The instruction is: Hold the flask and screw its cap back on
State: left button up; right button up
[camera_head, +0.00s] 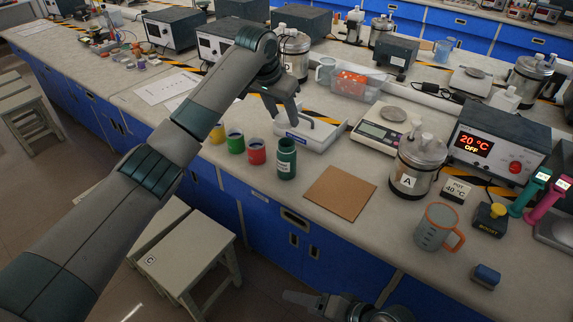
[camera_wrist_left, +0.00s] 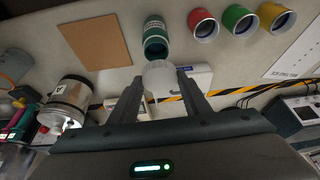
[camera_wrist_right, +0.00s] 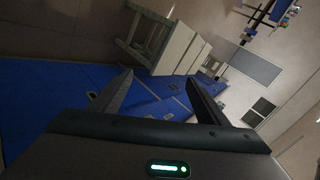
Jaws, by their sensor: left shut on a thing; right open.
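The green flask (camera_head: 287,160) stands upright and uncapped at the bench's front edge, with a white label on its side. It also shows in the left wrist view (camera_wrist_left: 155,32). My left gripper (camera_head: 290,132) is just above and behind the flask in the head view. In the left wrist view it is shut on a white round cap (camera_wrist_left: 158,75), which overlaps the near end of the flask there. The cap looks apart from the flask, but the exact gap is hard to tell. My right gripper (camera_wrist_right: 160,80) is open and empty, low in front of the bench.
Red (camera_head: 257,152), green (camera_head: 236,141) and yellow (camera_head: 217,134) pots stand left of the flask. A brown board (camera_head: 340,192) lies to its right, and a white device (camera_head: 312,135) sits behind. Vessel A (camera_head: 417,165) and an orange-handled mug (camera_head: 437,227) stand farther right. Stools (camera_head: 193,262) are below the front edge.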

pick_arm(q)
jog(key=shift+d, duration=0.15)
pick_arm(e)
jog(key=w+a+r+m+t+y, duration=0.1)
jog(key=w+a+r+m+y, duration=0.35)
jog(key=w, duration=0.35)
pick_arm(q)
jog(key=shift+w+f, duration=0.1)
jog(key=shift+d, duration=0.1)
pick_arm(e)
jog(key=m+t+h, duration=0.2)
jog(key=m+t, duration=0.5)
jog(key=m, duration=1.4)
send_near(292, 163)
jog(key=shift+w+a+f+n, duration=0.25)
jog(key=shift+w+f, duration=0.1)
jog(key=shift+w, duration=0.25)
jog(key=x, duration=1.1)
jog(key=shift+w+a+r, duration=0.15)
jog(key=shift+w+a, duration=0.15)
